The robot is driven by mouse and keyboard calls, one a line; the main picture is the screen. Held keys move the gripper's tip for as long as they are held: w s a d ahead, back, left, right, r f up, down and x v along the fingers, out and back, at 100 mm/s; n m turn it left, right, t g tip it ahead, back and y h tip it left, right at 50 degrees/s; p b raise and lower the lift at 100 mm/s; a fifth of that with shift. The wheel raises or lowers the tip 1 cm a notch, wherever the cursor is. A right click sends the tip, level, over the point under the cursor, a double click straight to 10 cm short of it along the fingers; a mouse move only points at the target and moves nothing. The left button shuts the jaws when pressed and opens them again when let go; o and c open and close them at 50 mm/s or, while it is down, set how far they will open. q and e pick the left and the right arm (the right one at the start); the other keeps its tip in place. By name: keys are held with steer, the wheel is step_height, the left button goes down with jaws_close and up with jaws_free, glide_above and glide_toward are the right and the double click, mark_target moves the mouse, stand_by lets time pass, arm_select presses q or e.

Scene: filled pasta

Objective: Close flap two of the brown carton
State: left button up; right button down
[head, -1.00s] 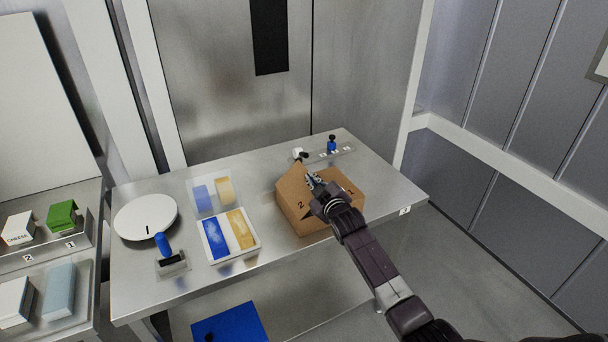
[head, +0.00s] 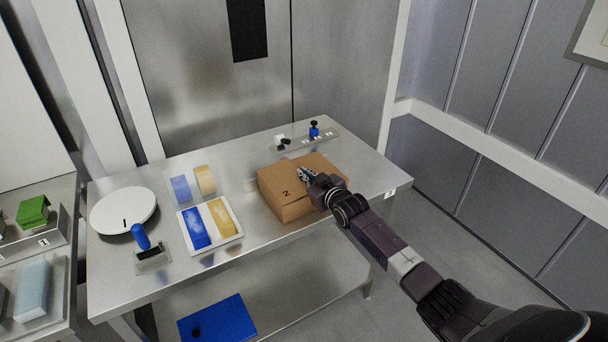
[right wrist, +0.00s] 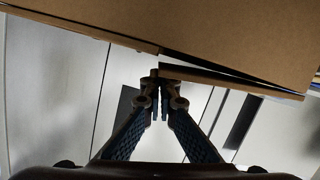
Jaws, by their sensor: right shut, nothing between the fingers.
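The brown carton (head: 291,208) stands on the steel table, right of the middle, in the head view. The panel marked 2 (head: 280,183) lies about flat across its top. My right gripper (head: 303,172) is over the carton's top, with its fingers shut and empty. In the right wrist view the shut fingertips (right wrist: 157,76) are close to the edge of a brown cardboard panel (right wrist: 225,78). A narrow gap shows between that panel and the larger cardboard (right wrist: 210,35); whether the fingertips touch it I cannot tell. My left gripper is not in view.
On the steel table (head: 265,246), left of the carton, are a white tray (head: 236,238) with blue and yellow packs, a white disc (head: 122,211) and a blue-handled tool (head: 140,237). A small rack (head: 308,140) stands behind the carton. The table's front right is clear.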

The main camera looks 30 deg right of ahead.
stand_by(0.4)
steer(key=shift+r+p, duration=0.4)
steer(key=shift+r, duration=0.05)
steer(key=r+p, duration=0.1)
steer(key=r, duration=0.1)
steer(key=r+p, duration=0.1)
steer(key=p, duration=0.1)
steer(key=shift+a+r, duration=0.2)
steer(key=shift+r, duration=0.15)
steer(key=f+b+v, duration=0.1)
steer(key=b+v, duration=0.2)
steer(key=v, duration=0.7)
steer(key=shift+m, duration=0.5)
steer(key=b+x, duration=0.3)
steer(key=b, duration=0.1)
steer(key=b+x, duration=0.8)
steer(key=shift+a, duration=0.35)
step_height(320, 180, down, 2)
steer(key=shift+s+d+f+b, duration=0.1)
steer(key=shift+d+b, duration=0.05)
steer(key=shift+b, duration=1.05)
steer(key=shift+d+f+b, duration=0.1)
steer(key=shift+f+b, duration=0.5)
steer(key=shift+b, duration=0.15)
